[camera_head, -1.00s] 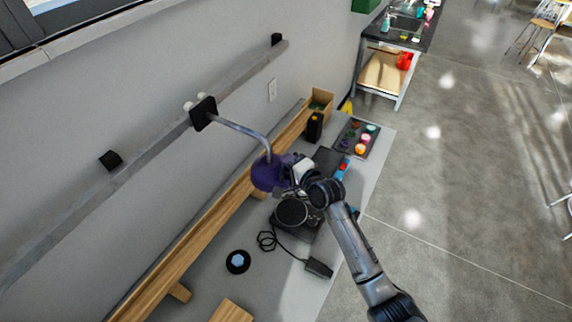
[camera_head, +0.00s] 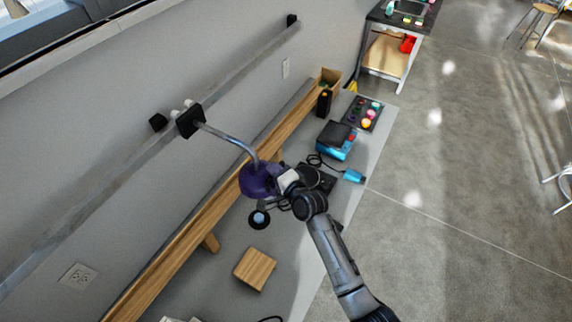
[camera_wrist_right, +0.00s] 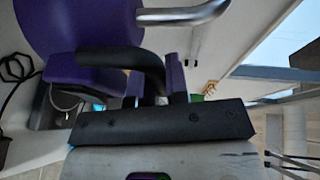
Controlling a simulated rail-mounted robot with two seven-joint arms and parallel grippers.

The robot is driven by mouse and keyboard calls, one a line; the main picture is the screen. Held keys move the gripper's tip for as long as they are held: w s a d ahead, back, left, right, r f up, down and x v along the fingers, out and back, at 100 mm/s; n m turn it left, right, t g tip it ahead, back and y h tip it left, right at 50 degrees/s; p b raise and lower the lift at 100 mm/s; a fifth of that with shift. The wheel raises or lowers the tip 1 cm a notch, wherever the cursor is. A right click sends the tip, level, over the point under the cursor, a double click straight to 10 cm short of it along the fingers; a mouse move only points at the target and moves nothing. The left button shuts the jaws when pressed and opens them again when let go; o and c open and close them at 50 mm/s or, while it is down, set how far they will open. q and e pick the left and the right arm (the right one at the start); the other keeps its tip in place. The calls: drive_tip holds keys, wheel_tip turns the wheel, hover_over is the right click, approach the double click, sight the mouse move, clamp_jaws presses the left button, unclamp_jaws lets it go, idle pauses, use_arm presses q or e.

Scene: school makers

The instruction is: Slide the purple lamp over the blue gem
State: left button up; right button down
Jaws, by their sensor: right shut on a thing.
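The purple lamp (camera_head: 257,181) hangs from a bent metal arm on a black sliding mount (camera_head: 189,120) on the wall rail. The blue gem (camera_head: 259,218) sits on a round black base on the grey table, just below the lamp's shade in the head view. I cannot tell whether the lamp is directly above it. My right gripper (camera_head: 284,188) is shut on the lamp at its right side. In the right wrist view, the purple lamp (camera_wrist_right: 85,22) fills the upper left, with the metal arm beside it. My left gripper is not in view.
A wooden beam (camera_head: 190,230) runs along the wall. A wooden block (camera_head: 255,269), black-and-blue device (camera_head: 336,140) and paint tray (camera_head: 362,113) are on the table.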

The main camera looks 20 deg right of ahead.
drive_tip(key=shift+s+a, duration=0.1)
idle(0.3)
drive_tip(key=c, duration=1.1)
unclamp_jaws()
drive_tip(key=shift+c, duration=0.2)
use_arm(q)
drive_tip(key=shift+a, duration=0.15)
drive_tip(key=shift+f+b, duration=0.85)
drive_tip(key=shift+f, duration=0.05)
use_arm(e)
drive_tip(key=v, duration=1.3)
drive_tip(key=shift+s, duration=0.35)
drive_tip(key=shift+r, duration=0.1)
